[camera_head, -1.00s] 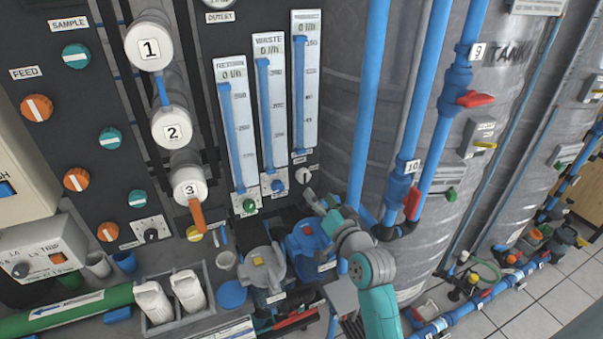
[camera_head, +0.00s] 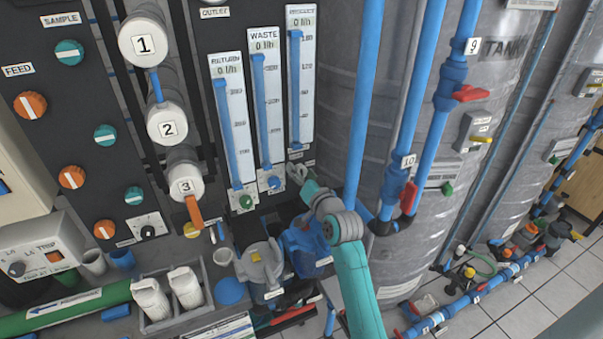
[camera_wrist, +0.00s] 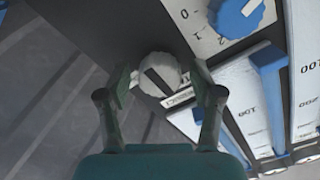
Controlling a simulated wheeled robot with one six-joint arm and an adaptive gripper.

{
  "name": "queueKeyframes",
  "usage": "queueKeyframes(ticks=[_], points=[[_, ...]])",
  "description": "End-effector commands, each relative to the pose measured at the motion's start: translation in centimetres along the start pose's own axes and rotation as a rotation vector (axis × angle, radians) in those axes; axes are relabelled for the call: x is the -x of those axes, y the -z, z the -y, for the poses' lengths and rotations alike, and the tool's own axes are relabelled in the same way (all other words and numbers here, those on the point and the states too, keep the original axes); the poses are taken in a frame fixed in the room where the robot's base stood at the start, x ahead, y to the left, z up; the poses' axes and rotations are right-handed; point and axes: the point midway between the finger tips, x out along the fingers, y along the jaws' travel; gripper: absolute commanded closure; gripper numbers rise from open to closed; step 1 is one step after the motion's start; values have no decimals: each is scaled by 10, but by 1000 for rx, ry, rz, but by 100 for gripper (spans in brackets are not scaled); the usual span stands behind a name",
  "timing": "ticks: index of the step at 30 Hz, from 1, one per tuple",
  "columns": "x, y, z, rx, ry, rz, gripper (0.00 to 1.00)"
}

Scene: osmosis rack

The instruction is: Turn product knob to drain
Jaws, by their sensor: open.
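The product knob (camera_wrist: 160,75) is white with a dark bar across its face. It shows in the wrist view on the dark panel's edge, beside an upside-down label that appears to read PRODUCT (camera_wrist: 180,98). My gripper (camera_wrist: 160,84) is open, with one finger on each side of the knob in the picture. Small gaps seem to show beside the knob; I cannot tell whether either finger touches it. In the head view my gripper (camera_head: 297,174) is at the panel below the product flow meter (camera_head: 300,85) and hides the knob.
A blue knob (camera_wrist: 240,16) on a numbered dial is close by in the wrist view. The waste flow meter (camera_head: 267,110) and return flow meter (camera_head: 234,130) stand left of the product meter. A vertical blue pipe (camera_head: 366,100) runs just right of my gripper. Blue and grey pumps sit below.

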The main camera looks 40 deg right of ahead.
Motion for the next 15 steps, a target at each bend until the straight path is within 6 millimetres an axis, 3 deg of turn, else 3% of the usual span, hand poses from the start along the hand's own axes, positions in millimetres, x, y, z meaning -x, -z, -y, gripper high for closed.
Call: queueKeyframes(ticks=[2,9,15], points=[[0,0,0,0,0,0,37],[0,0,0,0,0,0,94],[0,0,0,-9,0,0,94]])
